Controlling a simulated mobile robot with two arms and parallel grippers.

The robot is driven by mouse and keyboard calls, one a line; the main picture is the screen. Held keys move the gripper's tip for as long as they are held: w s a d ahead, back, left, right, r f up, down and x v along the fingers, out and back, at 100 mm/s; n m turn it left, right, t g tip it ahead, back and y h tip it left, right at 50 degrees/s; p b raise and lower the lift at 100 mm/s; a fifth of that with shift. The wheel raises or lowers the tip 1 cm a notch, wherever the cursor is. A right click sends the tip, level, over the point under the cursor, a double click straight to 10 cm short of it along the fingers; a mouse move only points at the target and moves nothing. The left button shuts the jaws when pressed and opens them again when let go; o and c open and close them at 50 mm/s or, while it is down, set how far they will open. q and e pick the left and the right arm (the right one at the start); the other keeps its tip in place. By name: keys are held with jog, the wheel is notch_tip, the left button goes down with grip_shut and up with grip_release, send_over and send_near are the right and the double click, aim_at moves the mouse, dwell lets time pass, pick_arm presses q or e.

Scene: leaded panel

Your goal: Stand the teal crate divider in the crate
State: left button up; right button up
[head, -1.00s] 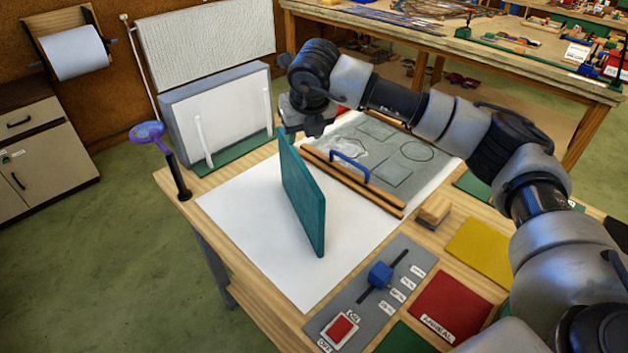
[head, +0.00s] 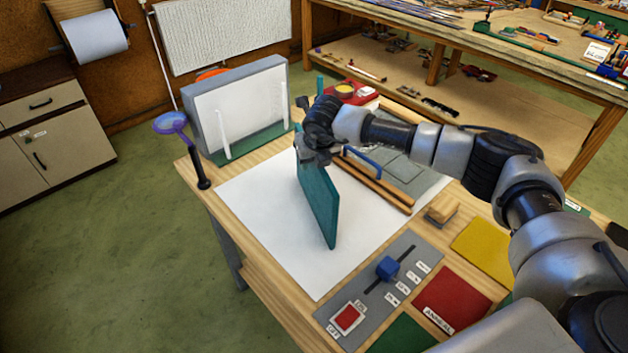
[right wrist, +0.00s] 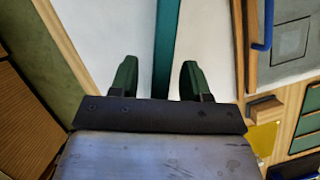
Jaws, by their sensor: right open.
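The teal divider (head: 318,203) stands on edge on the white sheet in the head view, a thin upright panel. My right gripper (head: 318,152) is at the top of its far end and hides that corner. In the right wrist view the divider (right wrist: 166,45) shows as a teal strip running between the two dark green fingers of my right gripper (right wrist: 158,78). The fingers are open, with white visible on both sides of the strip. I cannot make out a crate in these frames. My left gripper is not in view.
A grey-framed light box (head: 240,105) stands at the back left, near a purple-headed lens (head: 170,123). A slider panel (head: 378,285) is at the front. The white sheet (head: 270,215) is clear left of the divider.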

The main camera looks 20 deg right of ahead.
jog(key=shift+c, duration=0.5)
grip_shut()
jog(key=shift+w+r, duration=0.1)
